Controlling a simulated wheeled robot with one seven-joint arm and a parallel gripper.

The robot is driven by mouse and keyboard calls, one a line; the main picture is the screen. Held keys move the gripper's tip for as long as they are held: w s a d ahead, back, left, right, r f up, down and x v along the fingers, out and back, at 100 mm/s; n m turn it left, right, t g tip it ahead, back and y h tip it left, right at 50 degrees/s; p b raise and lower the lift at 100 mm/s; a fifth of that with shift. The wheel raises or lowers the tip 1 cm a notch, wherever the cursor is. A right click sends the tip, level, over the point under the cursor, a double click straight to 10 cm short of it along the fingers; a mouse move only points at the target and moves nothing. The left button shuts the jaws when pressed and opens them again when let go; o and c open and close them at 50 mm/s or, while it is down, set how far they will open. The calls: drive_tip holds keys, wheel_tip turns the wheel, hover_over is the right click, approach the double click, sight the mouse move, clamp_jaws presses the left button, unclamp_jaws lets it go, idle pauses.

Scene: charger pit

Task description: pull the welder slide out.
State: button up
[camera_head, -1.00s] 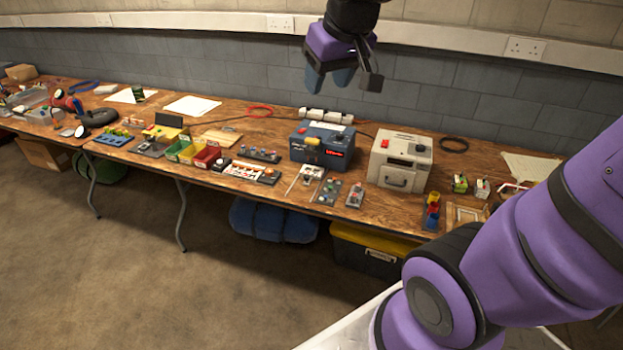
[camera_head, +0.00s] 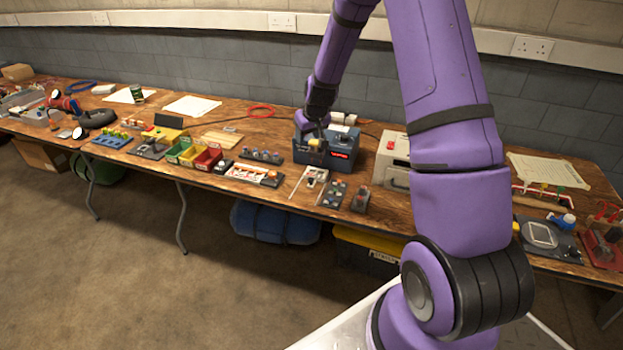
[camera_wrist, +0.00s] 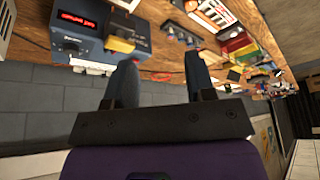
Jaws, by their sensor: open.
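The blue welder box (camera_head: 340,158) with a red lit display stands near the middle of the bench. It also shows at the upper left of the wrist view (camera_wrist: 85,45). A yellow block (camera_wrist: 120,45) sits on its face, beside the display; I take this as the slide's handle. In the head view the yellow block (camera_head: 315,143) is partly hidden behind my gripper. My gripper (camera_head: 316,128) is just above and in front of that block. In the wrist view its two fingers are apart and empty (camera_wrist: 160,62), and the block lies left of the left finger, not between them.
A grey instrument case (camera_head: 393,160) stands right of the welder, partly hidden by my arm. Small switch boards (camera_head: 333,193) lie in front. Red and green bins (camera_head: 207,157) stand to the left. A block wall (camera_head: 230,75) rises behind the bench.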

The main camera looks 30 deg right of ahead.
approach(311, 179)
drive_tip(key=shift+m, duration=0.3)
drive_tip(key=x, duration=0.9)
